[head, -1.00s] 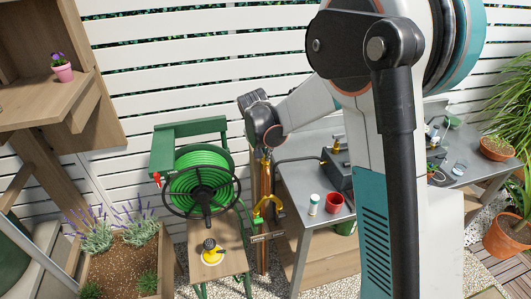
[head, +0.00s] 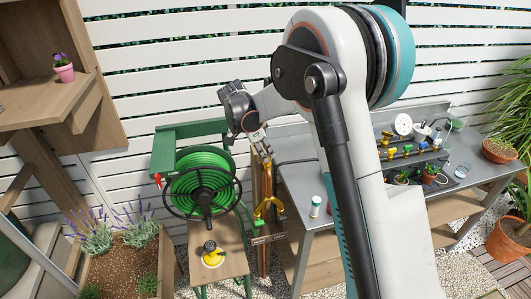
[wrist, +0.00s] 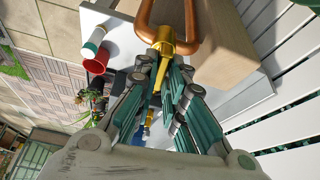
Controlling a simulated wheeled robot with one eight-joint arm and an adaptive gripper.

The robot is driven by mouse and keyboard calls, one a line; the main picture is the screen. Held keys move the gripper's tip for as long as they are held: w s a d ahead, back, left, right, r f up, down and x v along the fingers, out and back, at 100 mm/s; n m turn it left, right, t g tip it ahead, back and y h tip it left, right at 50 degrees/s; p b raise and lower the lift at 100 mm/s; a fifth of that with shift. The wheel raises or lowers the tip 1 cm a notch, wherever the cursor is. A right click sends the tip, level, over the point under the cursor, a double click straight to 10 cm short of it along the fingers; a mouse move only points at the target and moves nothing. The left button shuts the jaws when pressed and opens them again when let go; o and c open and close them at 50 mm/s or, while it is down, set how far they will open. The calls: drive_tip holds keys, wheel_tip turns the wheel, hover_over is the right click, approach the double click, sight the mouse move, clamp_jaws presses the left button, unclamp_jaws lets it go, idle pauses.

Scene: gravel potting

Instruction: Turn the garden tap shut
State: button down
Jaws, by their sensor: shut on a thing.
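The garden tap is brass, on a bent copper pipe (wrist: 190,42). In the wrist view the tap body (wrist: 166,40) is at the top centre, and its brass lever (wrist: 157,80) runs down between my fingers. My gripper (wrist: 165,75) is shut on this lever. In the head view my gripper (head: 262,151) is at the top of the upright copper pipe (head: 266,185), in front of the white fence. The tap is small there and partly hidden by my fingers. How far the lever is turned is hard to tell.
A green hose reel (head: 203,185) stands just left of the pipe. A grey worktable (head: 300,190) is to the right, with a white-and-green bottle (head: 315,206) and a red cup (wrist: 96,62). A yellow arched piece (head: 268,207) is low by the pipe.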

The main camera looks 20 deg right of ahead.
drive_tip(key=shift+m+g, duration=0.3)
drive_tip(key=shift+m, duration=0.3)
drive_tip(key=c, duration=1.7)
unclamp_jaws()
drive_tip(key=shift+o, duration=0.2)
drive_tip(key=v, duration=1.2)
drive_tip(key=shift+w, duration=0.1)
drive_tip(key=shift+r, duration=0.1)
